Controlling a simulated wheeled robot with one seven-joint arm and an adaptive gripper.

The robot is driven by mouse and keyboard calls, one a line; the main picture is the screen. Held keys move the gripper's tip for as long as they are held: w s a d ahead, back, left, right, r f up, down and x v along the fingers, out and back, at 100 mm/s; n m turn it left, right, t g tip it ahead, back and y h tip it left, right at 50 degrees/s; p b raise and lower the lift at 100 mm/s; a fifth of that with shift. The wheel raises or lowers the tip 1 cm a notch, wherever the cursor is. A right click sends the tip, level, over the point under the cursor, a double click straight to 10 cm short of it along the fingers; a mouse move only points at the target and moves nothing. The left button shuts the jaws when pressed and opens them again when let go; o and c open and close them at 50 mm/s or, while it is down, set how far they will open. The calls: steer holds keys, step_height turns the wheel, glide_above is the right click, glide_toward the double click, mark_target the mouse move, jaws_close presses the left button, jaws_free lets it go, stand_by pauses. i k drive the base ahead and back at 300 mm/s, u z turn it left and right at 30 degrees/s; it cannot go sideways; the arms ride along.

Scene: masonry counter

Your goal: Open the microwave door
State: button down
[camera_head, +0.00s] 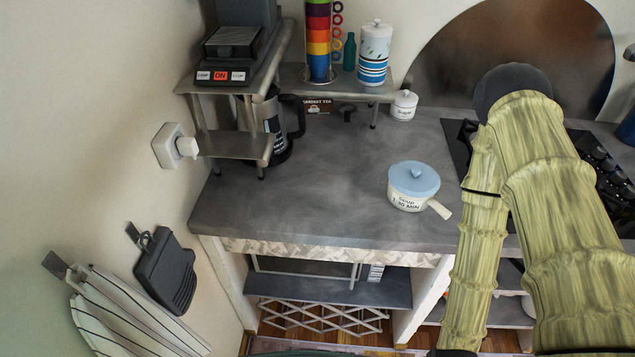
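The microwave (305,267) sits on a dark shelf under the counter, in the lower middle of the head view. Only the lower part of its front shows, with a dark door in a light frame. A pale upright handle (355,275) is at the right side of the door, and a light button panel (376,273) is to its right. The door looks shut. The counter's front edge hides the top of the microwave. My arm, in a greenish sleeve, comes down on the right; my gripper is outside the picture.
The grey counter (300,205) overhangs the microwave. A white pot with a blue lid (414,187) stands on it, its handle near my arm. A white post (425,297) stands right of the microwave bay. A lattice rack (320,317) is below. A dark board (167,272) hangs at left.

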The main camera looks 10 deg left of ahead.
mark_target(267, 264)
steer(key=u, duration=0.85)
steer(key=k, duration=0.6)
steer(key=z, duration=0.8)
